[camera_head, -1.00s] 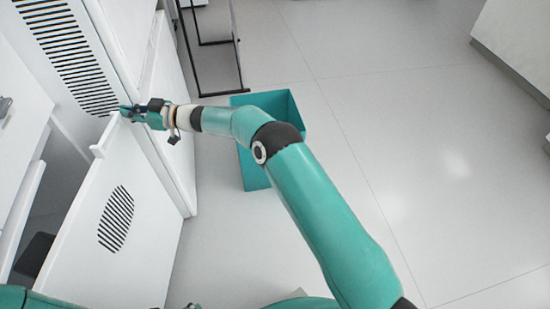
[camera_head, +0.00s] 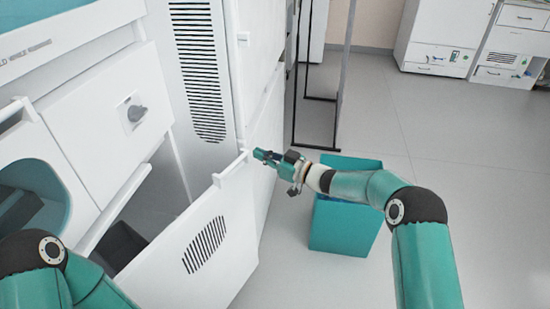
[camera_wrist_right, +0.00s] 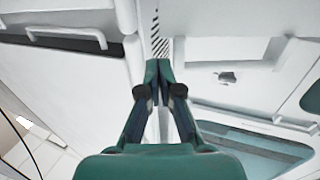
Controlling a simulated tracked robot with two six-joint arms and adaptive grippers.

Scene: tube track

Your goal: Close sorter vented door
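The vented door (camera_head: 215,262) is a white panel with a patch of dark slots, standing open and tilted out from the sorter (camera_head: 120,85) at the lower left of the head view. A small knob-like post (camera_head: 243,154) sticks up at its upper right corner. My right gripper (camera_head: 258,154) is just right of that corner; I cannot tell whether it touches. In the right wrist view its fingers (camera_wrist_right: 158,68) meet at the tips, with nothing visible between them. My left arm shows at the lower left, but its gripper is out of view.
A teal bin (camera_head: 343,228) stands on the floor below my right forearm. A dark metal frame (camera_head: 340,85) stands behind it. A tall vented panel (camera_head: 198,70) rises behind the door. White cabinets (camera_head: 445,35) are at the far right. Floor at right is clear.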

